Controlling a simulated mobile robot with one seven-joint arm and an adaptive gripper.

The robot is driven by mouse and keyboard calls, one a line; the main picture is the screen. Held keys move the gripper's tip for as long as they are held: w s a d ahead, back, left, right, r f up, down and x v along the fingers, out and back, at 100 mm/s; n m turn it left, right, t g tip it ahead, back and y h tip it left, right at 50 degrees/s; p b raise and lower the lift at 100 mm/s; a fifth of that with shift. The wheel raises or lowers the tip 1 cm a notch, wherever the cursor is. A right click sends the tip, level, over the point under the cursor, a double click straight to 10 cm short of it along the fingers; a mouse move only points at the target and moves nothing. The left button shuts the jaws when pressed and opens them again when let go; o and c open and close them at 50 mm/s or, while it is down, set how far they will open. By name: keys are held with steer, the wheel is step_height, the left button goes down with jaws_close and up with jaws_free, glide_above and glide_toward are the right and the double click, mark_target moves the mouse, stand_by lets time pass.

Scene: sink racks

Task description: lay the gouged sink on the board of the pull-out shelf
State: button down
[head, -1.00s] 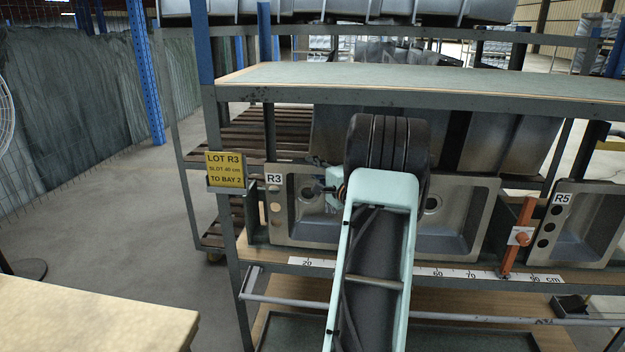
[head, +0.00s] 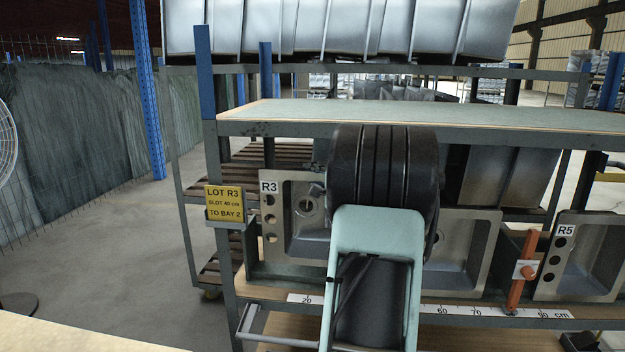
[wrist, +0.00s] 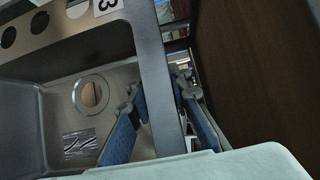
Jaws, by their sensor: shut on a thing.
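The steel sink labelled R3 (head: 310,246) has two basins and a row of holes along its left rim. It stands on edge in the rack, facing me. In the wrist view, the blue fingers of my gripper (wrist: 159,90) are shut on either side of a narrow grey edge of this sink (wrist: 55,118). A dark patch with pale streaks (wrist: 80,143) shows on its basin near the drain; I cannot tell whether it is a gouge. In the head view my arm hides the fingers and the sink's middle. A wooden board (head: 470,338) shows below; I cannot tell whether it is the pull-out shelf's.
Sink R5 (head: 588,262) stands to the right, beyond an orange stop (head: 521,272). A ruler strip (head: 484,311) runs along the rack front. A pale shelf (head: 430,112) spans above the sinks. A yellow LOT R3 sign (head: 225,204) hangs on the left post. Open floor lies left.

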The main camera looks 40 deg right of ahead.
steer(key=s+a+b, duration=0.8)
steer(key=a, duration=0.2)
steer(key=shift+a+r, duration=0.15)
steer(key=shift+r, duration=0.1)
stand_by(0.8)
steer(key=shift+s+r, duration=0.1)
steer(key=shift+r, duration=0.05)
stand_by(0.4)
